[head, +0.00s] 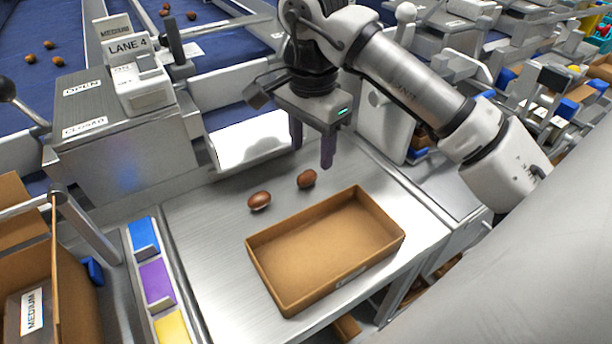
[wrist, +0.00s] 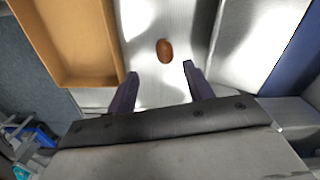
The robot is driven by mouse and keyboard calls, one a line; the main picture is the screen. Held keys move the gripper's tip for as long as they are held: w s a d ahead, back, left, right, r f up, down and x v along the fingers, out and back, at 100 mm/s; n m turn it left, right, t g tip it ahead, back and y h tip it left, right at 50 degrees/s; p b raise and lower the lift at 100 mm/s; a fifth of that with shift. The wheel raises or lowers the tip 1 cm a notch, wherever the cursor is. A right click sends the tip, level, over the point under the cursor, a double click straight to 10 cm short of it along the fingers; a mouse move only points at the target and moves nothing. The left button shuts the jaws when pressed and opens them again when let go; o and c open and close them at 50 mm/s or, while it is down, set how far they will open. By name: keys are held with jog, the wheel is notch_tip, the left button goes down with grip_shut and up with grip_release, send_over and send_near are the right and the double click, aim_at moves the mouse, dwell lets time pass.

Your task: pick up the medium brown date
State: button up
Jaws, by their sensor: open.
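Two brown dates lie apart on the steel tray (head: 200,235) in the head view. The left date (head: 259,200) looks slightly larger; the right date (head: 306,179) is nearer my gripper (head: 312,152). My gripper is open and empty, with its dark fingers pointing down above the tray, behind the right date. In the wrist view one brown date (wrist: 164,51) lies ahead of and between the spread fingertips (wrist: 160,82), touching neither. I cannot tell which of the two dates this is.
An empty, open cardboard box (head: 262,268) stands on the tray in front of the dates; its wall also shows in the wrist view (wrist: 105,45). A white chute (head: 250,142) is behind. The lane 4 housing (head: 125,140) stands at left, above blue, purple and yellow blocks (head: 157,282).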

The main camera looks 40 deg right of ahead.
aim_at(309, 172)
jog(key=shift+w+d+f+p, duration=0.1)
jog(key=shift+w+f+p, duration=0.05)
jog(key=shift+f, duration=0.95)
jog(key=shift+w+f+p, duration=0.1)
jog(key=shift+f+p, duration=0.05)
jog(key=shift+f, duration=0.95)
jog(key=shift+w+d+f+p, duration=0.1)
jog(key=shift+w+f+p, duration=0.05)
jog(key=shift+f, duration=0.95)
jog(key=c, duration=0.7)
